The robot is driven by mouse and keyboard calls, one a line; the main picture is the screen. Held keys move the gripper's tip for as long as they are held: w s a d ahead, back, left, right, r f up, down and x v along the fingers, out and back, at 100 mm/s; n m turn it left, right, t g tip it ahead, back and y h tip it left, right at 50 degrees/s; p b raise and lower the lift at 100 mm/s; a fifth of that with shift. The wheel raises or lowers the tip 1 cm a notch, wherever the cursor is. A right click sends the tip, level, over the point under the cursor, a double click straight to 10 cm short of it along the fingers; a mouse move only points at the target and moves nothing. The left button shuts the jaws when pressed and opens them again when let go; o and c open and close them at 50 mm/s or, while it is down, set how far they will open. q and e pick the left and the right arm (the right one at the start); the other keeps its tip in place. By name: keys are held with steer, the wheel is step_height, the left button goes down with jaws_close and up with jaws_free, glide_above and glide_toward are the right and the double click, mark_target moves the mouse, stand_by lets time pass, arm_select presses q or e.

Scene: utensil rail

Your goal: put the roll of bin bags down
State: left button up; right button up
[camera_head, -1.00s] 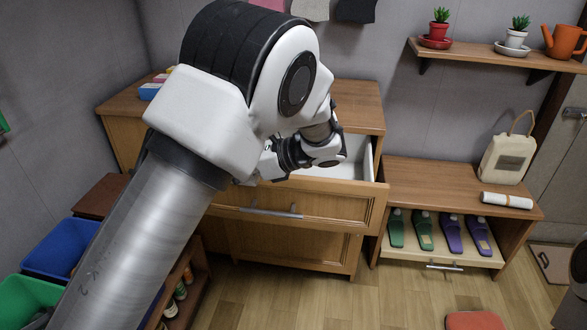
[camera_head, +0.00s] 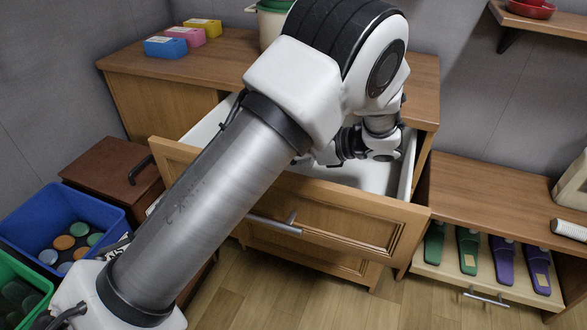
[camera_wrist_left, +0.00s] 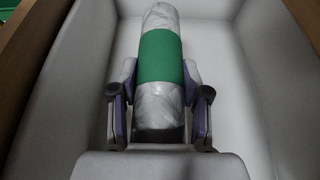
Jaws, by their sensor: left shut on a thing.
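The roll of bin bags (camera_wrist_left: 160,60), pale shiny plastic with a broad green band, shows in the left wrist view. It lies lengthwise between the fingers of my left gripper (camera_wrist_left: 159,108), which is shut on it. White walls of the open drawer (camera_wrist_left: 255,90) surround the roll and gripper. I cannot tell whether the roll touches the drawer floor. In the head view my left gripper (camera_head: 345,148) is at the open drawer (camera_head: 355,228), and my arm hides the roll and part of the interior. My right gripper is not in view.
Blue, pink and yellow boxes (camera_head: 185,37) stand on the cabinet top (camera_head: 120,62). A blue bin (camera_head: 30,210) and a green bin (camera_head: 12,262) are at lower left. A low bench (camera_head: 490,190) with green and purple items in its pull-out tray stands at right.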

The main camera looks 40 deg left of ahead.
arm_select(q)
step_height(320, 180, down, 4)
steer(key=shift+f+b, duration=0.1)
steer(key=shift+b, duration=0.5)
steer(key=shift+w, duration=0.1)
steer(key=shift+f, duration=0.55)
steer(key=o, duration=1.2)
steer(key=shift+o, duration=0.2)
